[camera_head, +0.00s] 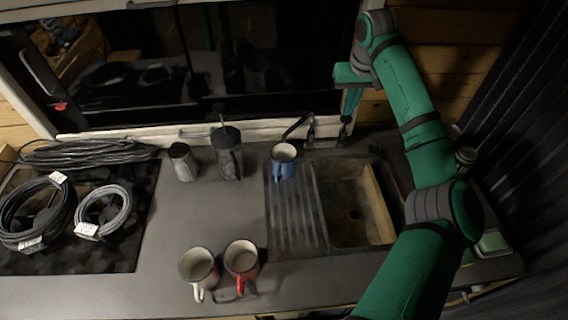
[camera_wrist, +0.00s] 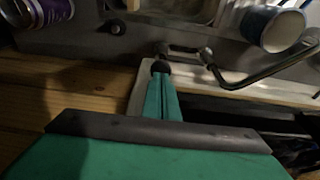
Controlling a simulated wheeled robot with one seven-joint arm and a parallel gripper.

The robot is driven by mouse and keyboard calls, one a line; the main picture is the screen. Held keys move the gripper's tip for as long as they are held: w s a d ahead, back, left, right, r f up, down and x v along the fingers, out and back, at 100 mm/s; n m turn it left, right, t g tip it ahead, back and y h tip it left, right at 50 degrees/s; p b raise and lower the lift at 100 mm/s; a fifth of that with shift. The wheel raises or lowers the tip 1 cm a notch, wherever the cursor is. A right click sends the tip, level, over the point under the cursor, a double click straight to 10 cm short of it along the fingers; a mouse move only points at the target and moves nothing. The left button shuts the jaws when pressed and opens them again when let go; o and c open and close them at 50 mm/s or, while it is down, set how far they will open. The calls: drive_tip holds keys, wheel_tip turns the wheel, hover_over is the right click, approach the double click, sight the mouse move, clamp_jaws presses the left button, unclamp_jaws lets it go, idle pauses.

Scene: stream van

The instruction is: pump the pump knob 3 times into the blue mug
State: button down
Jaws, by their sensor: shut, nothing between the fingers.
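The blue mug (camera_head: 284,165) stands upright at the back left of the sink, on the drainboard's far end. It shows at the top right of the wrist view (camera_wrist: 268,28). A dark spout (camera_head: 296,126) reaches toward the mug; it also shows in the wrist view (camera_wrist: 255,78). The black pump knob (camera_wrist: 160,66) is right at my fingertips, beside the spout's base; in the head view the knob (camera_head: 345,119) is small and dark. My gripper (camera_head: 347,113) is shut and empty, pointing down over the knob. Whether it touches or presses the knob I cannot tell.
The sink basin (camera_head: 379,212) lies in front of my gripper. A grey canister (camera_head: 183,162) and a dark lidded container (camera_head: 227,160) stand left of the mug. A white mug (camera_head: 198,267) and a red mug (camera_head: 241,260) are at the front. Cable coils (camera_head: 36,213) lie left.

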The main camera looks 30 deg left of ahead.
sight(347, 118)
drive_tip(key=shift+f, duration=1.6)
drive_tip(key=shift+w+d+f, duration=0.1)
drive_tip(key=shift+f, duration=0.45)
drive_tip(key=shift+r, duration=0.15)
drive_tip(key=shift+a+r, duration=0.25)
drive_tip(key=shift+r, duration=0.55)
drive_tip(key=shift+d+r, duration=0.2)
drive_tip(key=shift+r, duration=1.05)
wheel_tip(347, 118, up, 6)
